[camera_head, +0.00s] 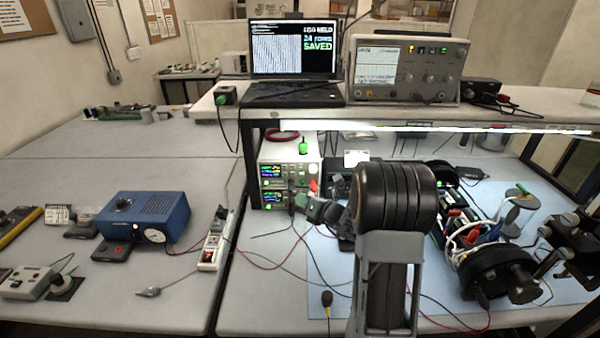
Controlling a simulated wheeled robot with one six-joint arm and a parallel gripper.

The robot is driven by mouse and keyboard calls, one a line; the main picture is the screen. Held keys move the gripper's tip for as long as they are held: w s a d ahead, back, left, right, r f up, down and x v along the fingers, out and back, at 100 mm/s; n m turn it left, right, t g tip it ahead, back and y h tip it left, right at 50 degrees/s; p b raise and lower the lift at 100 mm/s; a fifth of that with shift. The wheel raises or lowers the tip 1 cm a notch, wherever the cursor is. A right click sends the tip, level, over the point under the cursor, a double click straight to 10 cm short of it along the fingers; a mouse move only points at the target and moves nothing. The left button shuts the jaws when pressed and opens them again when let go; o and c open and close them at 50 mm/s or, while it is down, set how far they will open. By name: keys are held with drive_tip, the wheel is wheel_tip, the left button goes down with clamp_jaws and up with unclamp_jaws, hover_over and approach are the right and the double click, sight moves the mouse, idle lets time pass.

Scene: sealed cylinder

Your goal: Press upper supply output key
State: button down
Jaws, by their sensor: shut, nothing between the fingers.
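Two bench supplies are stacked under the shelf at the middle of the view. The upper supply (271,171) has a lit display with green, yellow and blue readouts, and small keys and knobs on its front. The lower supply (271,198) also has a lit display. The upper supply's output key is too small to tell from the other keys.
A laptop (293,55) and an oscilloscope (408,68) stand on the shelf above. Red and dark leads (290,262) run across the bench. An opened cylinder (480,245) with wiring lies at right. A blue box (147,219) and a power strip (215,243) are at left.

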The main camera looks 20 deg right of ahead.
drive_tip(key=shift+d, duration=0.15)
approach(295, 176)
drive_tip(key=shift+s+a+f+p+x, duration=0.1)
drive_tip(key=shift+a+x, duration=0.05)
drive_tip(key=shift+x, duration=0.7)
drive_tip(key=shift+s+a+f+p+x, duration=0.1)
drive_tip(key=shift+a+x, duration=0.05)
drive_tip(key=shift+x, duration=0.7)
drive_tip(key=shift+s+a+f+p+x, duration=0.1)
drive_tip(key=shift+a+x, duration=0.1)
drive_tip(key=shift+x, duration=0.65)
drive_tip(key=shift+w+d, duration=0.1)
drive_tip(key=shift+w, duration=0.1)
drive_tip(key=shift+w+d+r, duration=0.1)
drive_tip(key=shift+w, duration=0.1)
idle(0.3)
drive_tip(key=shift+w+d+r, duration=0.2)
drive_tip(key=shift+w, duration=0.25)
idle(1.2)
drive_tip(key=shift+s+a+f+b, duration=0.3)
drive_tip(key=shift+s+a+b, duration=0.25)
drive_tip(key=shift+s, duration=0.1)
